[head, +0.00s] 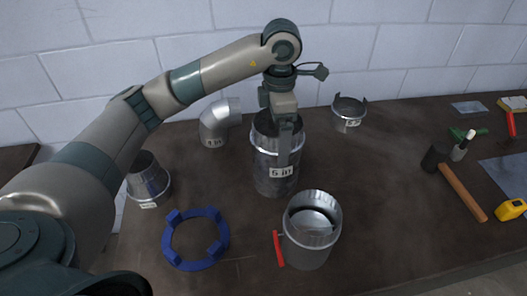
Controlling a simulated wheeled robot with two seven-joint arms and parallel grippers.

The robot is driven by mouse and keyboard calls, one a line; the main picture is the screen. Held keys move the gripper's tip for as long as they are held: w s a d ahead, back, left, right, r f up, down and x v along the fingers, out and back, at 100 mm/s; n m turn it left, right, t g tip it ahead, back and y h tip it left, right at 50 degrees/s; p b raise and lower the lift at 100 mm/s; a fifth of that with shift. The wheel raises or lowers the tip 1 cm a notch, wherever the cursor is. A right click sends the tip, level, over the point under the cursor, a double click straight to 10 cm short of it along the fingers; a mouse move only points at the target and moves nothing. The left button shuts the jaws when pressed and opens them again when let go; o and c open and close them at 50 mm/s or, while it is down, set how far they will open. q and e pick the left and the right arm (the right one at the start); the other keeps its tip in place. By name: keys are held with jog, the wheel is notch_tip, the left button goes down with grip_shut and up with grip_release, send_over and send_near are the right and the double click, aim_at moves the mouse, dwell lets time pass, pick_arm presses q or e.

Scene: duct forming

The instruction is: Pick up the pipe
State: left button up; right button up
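A metal pipe (272,178) stands upright on the dark table, with a label reading "5 in" or "6 in" low on its front. My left gripper (285,145) points down at the top of this pipe, and a finger overlaps its near wall. The other finger is hidden, so I cannot tell whether the gripper is closed on the wall. The pipe appears to rest on the table. My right gripper is out of view.
Around the pipe are an elbow (215,125), a reducer (148,185), a blue ring (194,262), a short collar (348,114) and a wide duct with a red handle (318,240). A hammer (462,190) and yellow tape measure (510,209) lie right. Table (390,190) is clear between.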

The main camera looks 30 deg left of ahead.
pick_arm(q)
jog(key=w+d+r+b, duration=0.2)
jog(key=w+d+r, duration=0.2)
jog(key=d, duration=0.2)
jog(key=shift+w+r, duration=0.35)
jog(key=shift+w, duration=0.05)
jog(key=shift+s, duration=0.1)
